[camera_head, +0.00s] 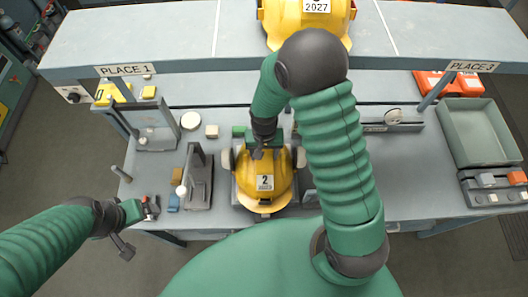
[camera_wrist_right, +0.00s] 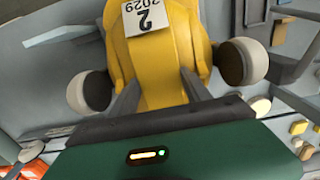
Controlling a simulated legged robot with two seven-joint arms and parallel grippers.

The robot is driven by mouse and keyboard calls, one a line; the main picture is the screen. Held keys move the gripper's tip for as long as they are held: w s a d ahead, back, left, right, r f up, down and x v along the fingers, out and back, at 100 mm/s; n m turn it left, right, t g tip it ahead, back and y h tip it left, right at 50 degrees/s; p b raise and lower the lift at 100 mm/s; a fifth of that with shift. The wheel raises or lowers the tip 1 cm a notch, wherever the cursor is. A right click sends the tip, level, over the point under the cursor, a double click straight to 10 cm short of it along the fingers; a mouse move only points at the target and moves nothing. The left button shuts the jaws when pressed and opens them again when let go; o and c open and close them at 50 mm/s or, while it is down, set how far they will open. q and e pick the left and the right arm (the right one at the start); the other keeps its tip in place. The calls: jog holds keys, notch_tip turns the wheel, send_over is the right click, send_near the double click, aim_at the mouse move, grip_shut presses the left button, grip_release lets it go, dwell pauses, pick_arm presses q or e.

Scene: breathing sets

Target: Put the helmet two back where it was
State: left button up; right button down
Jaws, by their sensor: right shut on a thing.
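Helmet two (camera_head: 268,190) is yellow, with a white tag reading 2, on the lower worktop in the middle of the head view. It fills the upper middle of the right wrist view (camera_wrist_right: 160,65), its tag upside down there. Round dark-and-cream pads flank it. My right gripper (camera_head: 263,150) is shut on the helmet's upper part; its two grey fingers (camera_wrist_right: 162,92) straddle the yellow shell in the wrist view. My left gripper (camera_head: 147,209) is low at the left, by the worktop's edge; its jaw opening is too small to tell.
A raised shelf (camera_head: 170,40) runs across the back, split by white lines, with PLACE 1 (camera_head: 125,70) and PLACE 3 (camera_head: 472,67) labels. Another yellow helmet (camera_head: 290,20), tagged 2027, stands in its middle section. A grey fixture (camera_head: 198,180) and green-grey tray (camera_head: 478,130) flank the work area.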

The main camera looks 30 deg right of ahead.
jog(key=shift+c, duration=2.4)
grip_release()
jog(key=shift+s, duration=0.1)
